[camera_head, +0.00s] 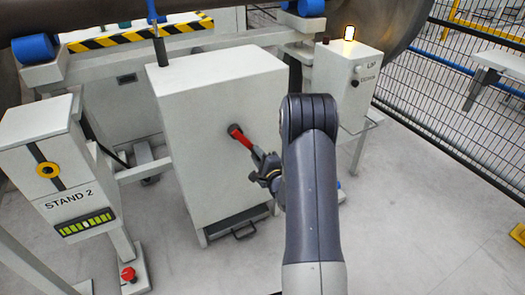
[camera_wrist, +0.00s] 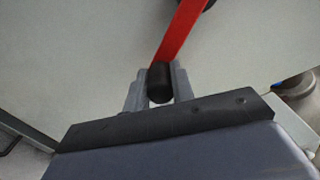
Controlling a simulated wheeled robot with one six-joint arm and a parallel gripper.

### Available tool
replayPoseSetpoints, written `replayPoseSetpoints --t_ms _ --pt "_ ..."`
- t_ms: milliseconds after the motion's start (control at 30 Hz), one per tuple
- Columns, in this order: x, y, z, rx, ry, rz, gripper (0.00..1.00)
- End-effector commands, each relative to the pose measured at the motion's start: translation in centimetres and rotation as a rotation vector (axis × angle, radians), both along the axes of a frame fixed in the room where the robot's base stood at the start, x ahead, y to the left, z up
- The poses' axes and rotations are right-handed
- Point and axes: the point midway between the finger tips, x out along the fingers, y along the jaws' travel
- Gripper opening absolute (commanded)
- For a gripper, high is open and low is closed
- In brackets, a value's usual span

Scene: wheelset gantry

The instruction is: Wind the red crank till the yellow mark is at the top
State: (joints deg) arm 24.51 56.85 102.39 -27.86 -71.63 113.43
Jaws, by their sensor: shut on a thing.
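The red crank (camera_head: 241,138) sits on the front of a large pale cabinet (camera_head: 196,143). Its arm slants down to the right from a dark hub. In the wrist view the red crank arm (camera_wrist: 182,30) runs up from a black grip (camera_wrist: 160,83). My gripper (camera_head: 264,163) is shut on this grip, and its fingers (camera_wrist: 159,88) stand on either side of it. My forearm comes in from the lower right. I cannot make out a yellow mark on the wheel; a yellow ring (camera_head: 47,170) shows on the Stand 2 post.
The Stand 2 post (camera_head: 40,135) with a green bar display (camera_head: 87,222) is at left. A red button (camera_head: 128,273) is low beside it. A control box (camera_head: 345,82) with a lit amber lamp (camera_head: 349,33) stands at right. A mesh fence (camera_head: 450,110) borders the right; floor before it is clear.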

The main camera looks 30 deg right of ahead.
Motion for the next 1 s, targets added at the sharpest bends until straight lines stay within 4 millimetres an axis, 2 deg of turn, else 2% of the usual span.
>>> replayPoseSetpoints --t_ms 33,500,1000 --pt "-0.3 0.7 -1.2 0.049 0.024 0.004 0.00" --pt "-0.4 3.7 -2.2 0.414 0.035 0.001 0.00" --pt "-0.4 4.4 -1.9 0.406 0.027 -0.009 0.00"
